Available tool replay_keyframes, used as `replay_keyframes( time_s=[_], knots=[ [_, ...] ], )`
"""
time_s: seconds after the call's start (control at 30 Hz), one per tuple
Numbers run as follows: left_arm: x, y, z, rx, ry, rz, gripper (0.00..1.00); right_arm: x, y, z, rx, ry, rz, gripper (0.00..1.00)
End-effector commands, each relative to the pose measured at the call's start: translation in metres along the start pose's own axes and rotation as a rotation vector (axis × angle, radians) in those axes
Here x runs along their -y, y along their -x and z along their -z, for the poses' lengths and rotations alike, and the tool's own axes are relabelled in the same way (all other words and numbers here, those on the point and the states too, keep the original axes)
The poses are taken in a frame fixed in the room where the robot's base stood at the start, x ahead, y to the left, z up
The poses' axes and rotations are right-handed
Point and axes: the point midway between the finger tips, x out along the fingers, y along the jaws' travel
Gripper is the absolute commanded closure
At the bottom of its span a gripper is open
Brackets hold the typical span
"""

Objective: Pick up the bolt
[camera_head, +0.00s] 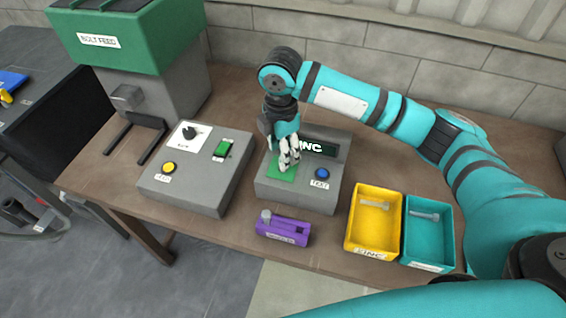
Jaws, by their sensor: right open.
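My right gripper (290,164) points down over the green pad (283,175) on the grey box with the display (319,146). The gripper is open, with its fingertips at or just above the pad. I cannot make out a bolt between the fingers; they hide part of the pad. The display reads "INC", its left part covered by the gripper. One grey bolt (374,204) lies in the yellow bin (352,227) labelled ZINC, and another bolt (425,215) lies in the teal bin (407,240). My left gripper is not in view.
A purple block (285,230) with a grey knob-like end stands at the table's front. A grey control box (190,185) with a yellow button, a dial and a green switch is to the left. The green bolt feed (125,40) stands behind it. A wall closes off the back.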

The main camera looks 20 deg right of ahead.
Motion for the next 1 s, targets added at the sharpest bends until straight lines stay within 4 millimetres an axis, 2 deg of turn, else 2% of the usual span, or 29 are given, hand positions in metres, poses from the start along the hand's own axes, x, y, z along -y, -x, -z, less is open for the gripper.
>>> replay_keyframes(
  time_s=[0.13,0.33,0.47,0.63,1.0],
  knots=[
    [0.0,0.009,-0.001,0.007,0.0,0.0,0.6,-0.003,-0.016,-0.006,0.001,-0.003,0.005,0.52],
    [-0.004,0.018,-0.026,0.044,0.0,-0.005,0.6,-0.005,-0.044,-0.008,0.0,-0.001,0.003,0.52],
    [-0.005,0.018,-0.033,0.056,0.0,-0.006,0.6,-0.005,-0.05,-0.008,0.001,0.0,0.0,0.52],
    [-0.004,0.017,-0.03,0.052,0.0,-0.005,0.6,-0.006,-0.051,-0.008,0.001,0.0,0.0,0.52],
    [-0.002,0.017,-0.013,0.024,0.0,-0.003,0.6,-0.006,-0.05,-0.008,0.001,0.0,0.0,0.99]
  ],
)
